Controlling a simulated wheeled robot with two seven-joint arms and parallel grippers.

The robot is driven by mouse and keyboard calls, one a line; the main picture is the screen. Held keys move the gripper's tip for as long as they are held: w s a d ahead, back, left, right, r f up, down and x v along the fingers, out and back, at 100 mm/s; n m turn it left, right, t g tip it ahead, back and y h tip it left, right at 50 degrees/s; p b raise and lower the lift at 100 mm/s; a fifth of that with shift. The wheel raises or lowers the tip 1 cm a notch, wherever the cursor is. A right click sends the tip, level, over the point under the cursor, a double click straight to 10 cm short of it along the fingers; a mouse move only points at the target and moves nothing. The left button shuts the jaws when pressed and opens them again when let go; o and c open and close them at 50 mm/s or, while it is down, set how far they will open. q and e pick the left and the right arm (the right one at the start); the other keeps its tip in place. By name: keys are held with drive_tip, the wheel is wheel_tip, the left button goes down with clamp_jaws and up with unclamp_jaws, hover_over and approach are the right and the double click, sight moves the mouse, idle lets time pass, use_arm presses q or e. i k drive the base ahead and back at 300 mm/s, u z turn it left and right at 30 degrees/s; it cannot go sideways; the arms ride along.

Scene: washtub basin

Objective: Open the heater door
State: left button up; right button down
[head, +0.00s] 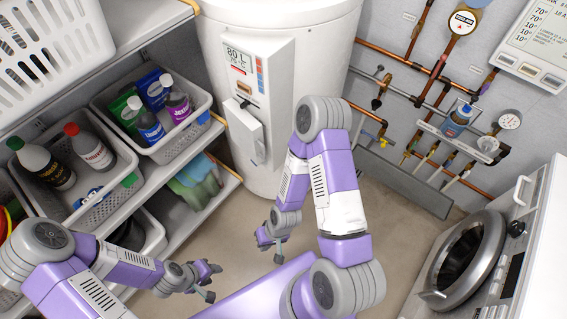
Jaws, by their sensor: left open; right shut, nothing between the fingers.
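The heater is a tall white cylinder (285,50) at the back centre, with a control panel reading 80 L on its front box. The heater door (243,133) is a small white panel low on that box, with a dark knob or handle near its top. It stands out from the box; I cannot tell whether it is ajar. My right gripper (271,247) is shut and empty, below the heater over the floor, apart from the door. My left gripper (210,283) is open and empty, lower left, also away from the door.
White shelves (190,140) with baskets of bottles (160,105) stand on the left, with cloths below. Copper pipes and gauges (440,75) line the back wall. A front-loading washer (470,260) stands at the right. Floor between them is clear.

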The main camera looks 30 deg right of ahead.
sight(246, 130)
drive_tip(key=k, duration=0.25)
drive_tip(key=z, duration=1.35)
drive_tip(key=i, duration=0.85)
drive_tip(key=u, duration=1.4)
